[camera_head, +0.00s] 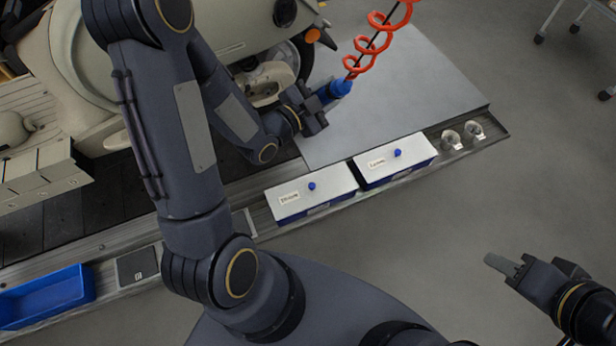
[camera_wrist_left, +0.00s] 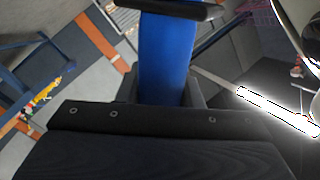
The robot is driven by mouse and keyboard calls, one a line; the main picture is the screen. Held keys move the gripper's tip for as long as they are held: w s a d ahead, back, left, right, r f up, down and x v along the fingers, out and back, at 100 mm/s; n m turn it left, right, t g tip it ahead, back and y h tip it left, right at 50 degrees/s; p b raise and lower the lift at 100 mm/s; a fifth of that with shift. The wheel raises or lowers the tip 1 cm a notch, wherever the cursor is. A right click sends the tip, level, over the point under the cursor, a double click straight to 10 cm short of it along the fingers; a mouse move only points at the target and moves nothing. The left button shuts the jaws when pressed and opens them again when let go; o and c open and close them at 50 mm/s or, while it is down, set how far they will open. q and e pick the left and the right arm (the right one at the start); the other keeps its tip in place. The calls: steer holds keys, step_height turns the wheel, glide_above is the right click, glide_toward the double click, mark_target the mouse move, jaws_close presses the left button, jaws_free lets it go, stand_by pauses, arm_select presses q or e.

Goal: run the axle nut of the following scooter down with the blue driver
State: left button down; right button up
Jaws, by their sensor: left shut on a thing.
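The blue driver (camera_head: 338,88) hangs on a coiled red hose and is gripped by my left gripper (camera_head: 316,107). In the left wrist view its blue body (camera_wrist_left: 166,50) stands between the dark jaws of the left gripper (camera_wrist_left: 165,98). A cream scooter (camera_head: 235,22) lies at the top, with a wheel hub (camera_head: 268,82) just left of the driver; driver and hub look apart. The axle nut cannot be made out. My right gripper (camera_head: 505,266) is over the floor at lower right, away from the work; its finger gap cannot be seen.
Two white-lidded boxes (camera_head: 312,192) (camera_head: 394,160) and two small clear cups (camera_head: 462,135) sit along the conveyor's near edge. A grey plate (camera_head: 420,85) beyond them is bare. A blue tray (camera_head: 45,296) is at lower left.

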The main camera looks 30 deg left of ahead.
arm_select(q)
steer(key=s+a+f+m+g+h+b, duration=0.1)
steer(key=s+f+m+g+h+b, duration=0.15)
steer(key=f+m+b, duration=0.65)
steer(key=s+a+f+m+g+h+b, duration=0.1)
steer(key=s+f+m+h+b, duration=0.3)
steer(key=f+b, duration=0.8)
steer(key=w+a+r+m+y+p, duration=0.1)
steer(key=w+a+p, duration=0.1)
steer(key=w+a, duration=0.4)
steer(key=shift+a, duration=0.4)
steer(key=shift+w+y, duration=0.15)
steer(key=shift+y, duration=0.1)
